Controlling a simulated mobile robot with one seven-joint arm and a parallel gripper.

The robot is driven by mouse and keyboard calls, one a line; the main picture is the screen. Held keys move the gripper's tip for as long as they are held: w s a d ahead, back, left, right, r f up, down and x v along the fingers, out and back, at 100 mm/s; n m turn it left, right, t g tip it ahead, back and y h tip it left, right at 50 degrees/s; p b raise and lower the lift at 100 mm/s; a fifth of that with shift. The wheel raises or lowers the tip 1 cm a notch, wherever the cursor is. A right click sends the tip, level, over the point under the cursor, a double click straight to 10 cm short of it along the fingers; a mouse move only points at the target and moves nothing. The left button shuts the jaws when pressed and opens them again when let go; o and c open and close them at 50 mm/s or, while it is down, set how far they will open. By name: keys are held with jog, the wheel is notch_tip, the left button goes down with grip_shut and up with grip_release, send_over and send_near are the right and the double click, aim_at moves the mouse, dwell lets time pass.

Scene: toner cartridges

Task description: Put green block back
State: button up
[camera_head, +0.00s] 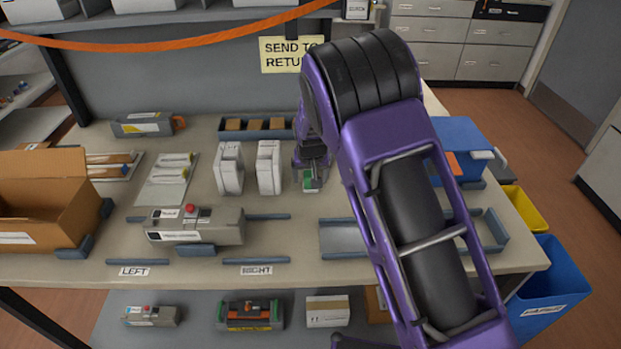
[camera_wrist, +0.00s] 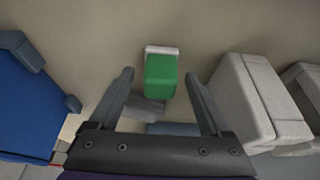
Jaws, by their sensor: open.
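The green block (camera_wrist: 160,76) shows in the wrist view, with a white piece at its far end. It lies on the beige bench top (camera_head: 275,278), and a small part of it shows in the head view (camera_head: 310,184) beneath my gripper. My gripper (camera_wrist: 159,88) is open, with one finger to each side of the block in the picture. Nothing is held. Whether the fingertips are level with the block or above it, I cannot tell. In the head view my gripper (camera_head: 312,172) points down, and my arm hides part of the bench to its right.
Two white upright packs (camera_head: 268,168) stand just left of my gripper. A tray with brown blocks (camera_head: 256,137) lies behind. A grey cartridge with a red knob (camera_head: 195,231) sits at the front left. A blue bin (camera_head: 455,137) stands at the right.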

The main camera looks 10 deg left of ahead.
jog(key=v, duration=1.1)
